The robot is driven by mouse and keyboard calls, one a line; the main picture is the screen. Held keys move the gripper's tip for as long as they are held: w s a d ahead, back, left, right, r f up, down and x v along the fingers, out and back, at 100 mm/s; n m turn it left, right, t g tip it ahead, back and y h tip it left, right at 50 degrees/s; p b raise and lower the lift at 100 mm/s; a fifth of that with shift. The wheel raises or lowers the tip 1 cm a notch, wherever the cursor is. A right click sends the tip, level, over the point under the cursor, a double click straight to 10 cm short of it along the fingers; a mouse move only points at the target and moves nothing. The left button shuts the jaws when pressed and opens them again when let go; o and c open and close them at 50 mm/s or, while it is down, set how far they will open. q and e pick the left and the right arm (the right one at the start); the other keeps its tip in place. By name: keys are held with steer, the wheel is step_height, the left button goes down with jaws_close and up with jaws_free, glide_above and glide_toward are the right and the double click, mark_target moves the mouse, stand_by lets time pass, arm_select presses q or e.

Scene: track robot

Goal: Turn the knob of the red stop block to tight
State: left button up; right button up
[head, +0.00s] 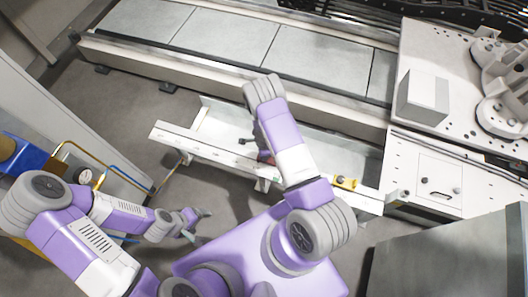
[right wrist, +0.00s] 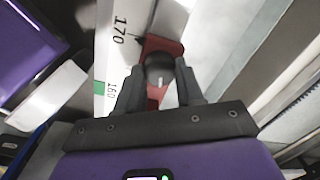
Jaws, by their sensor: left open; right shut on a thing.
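The red stop block (right wrist: 165,46) sits on a white scale rail (right wrist: 108,45) marked 160 and 170 in the right wrist view. Its dark round knob (right wrist: 159,66), with a small white mark, is between the fingertips of my right gripper (right wrist: 160,80). That gripper is shut on the knob, one finger on each side. In the head view my right arm covers most of the block. My left gripper (head: 198,226) is open and empty, low over the floor, left of my purple base and away from the rail.
A yellow block (head: 345,183) sits farther right on the same rail. A long track bed (head: 235,42) runs behind it. A white machine table (head: 440,170) stands at the right, and a blue-and-yellow unit with a gauge (head: 84,176) at the left.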

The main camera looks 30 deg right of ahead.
steer(key=shift+m, duration=1.6)
steer(key=o, duration=1)
steer(key=shift+o, duration=0.2)
step_height(320, 180, up, 8)
steer(key=p, duration=0.3)
steer(key=shift+s+a+f, duration=0.15)
steer(key=shift+f, duration=0.05)
